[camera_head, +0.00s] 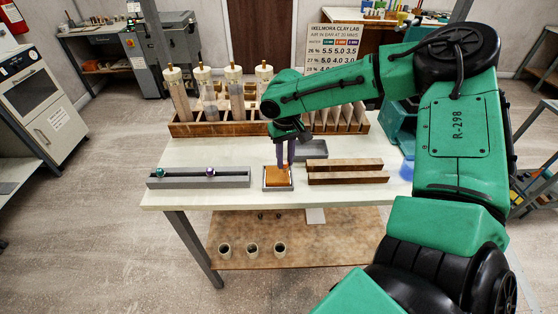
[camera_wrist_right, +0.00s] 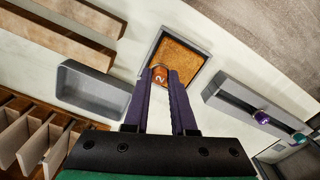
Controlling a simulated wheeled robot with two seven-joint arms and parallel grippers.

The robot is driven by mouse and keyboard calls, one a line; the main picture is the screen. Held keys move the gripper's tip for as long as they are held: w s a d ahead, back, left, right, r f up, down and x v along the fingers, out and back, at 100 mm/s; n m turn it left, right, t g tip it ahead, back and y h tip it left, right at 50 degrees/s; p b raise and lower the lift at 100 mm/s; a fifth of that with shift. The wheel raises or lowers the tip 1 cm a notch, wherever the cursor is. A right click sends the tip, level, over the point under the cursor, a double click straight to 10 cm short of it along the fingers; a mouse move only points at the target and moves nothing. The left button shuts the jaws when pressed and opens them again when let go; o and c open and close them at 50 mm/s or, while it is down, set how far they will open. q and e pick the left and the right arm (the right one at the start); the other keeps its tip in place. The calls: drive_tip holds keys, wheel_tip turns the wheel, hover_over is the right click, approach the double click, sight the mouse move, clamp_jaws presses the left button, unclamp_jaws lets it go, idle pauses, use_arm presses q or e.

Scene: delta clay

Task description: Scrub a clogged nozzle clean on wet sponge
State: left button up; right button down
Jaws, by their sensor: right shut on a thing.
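My right gripper (camera_head: 286,158) has purple fingers and points down over the orange sponge (camera_head: 278,177), which lies in a small grey square tray (camera_head: 278,188) near the table's front edge. In the right wrist view, the fingers (camera_wrist_right: 161,75) are shut on a copper-orange nozzle (camera_wrist_right: 159,72) marked with a 2. The nozzle is at the edge of the sponge (camera_wrist_right: 184,57) as seen there; whether it touches cannot be told. In the head view the nozzle is hidden or too small to make out. My left gripper is not in view.
A grey rail (camera_head: 230,180) on the left holds a teal and a purple nozzle (camera_head: 210,172). An empty grey tray (camera_wrist_right: 95,90) sits behind the sponge. Wooden slotted blocks (camera_head: 347,179) lie to the right. A wooden rack (camera_head: 200,129) with several tall cylinders (camera_head: 236,95) stands behind.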

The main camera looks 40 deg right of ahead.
wheel_tip(320, 180, up, 7)
drive_tip(key=p, duration=0.5)
drive_tip(key=shift+w+d+f+p, duration=0.1)
drive_tip(key=shift+w+p, duration=0.05)
drive_tip(key=shift+p, duration=0.2)
drive_tip(key=shift+f, duration=0.1)
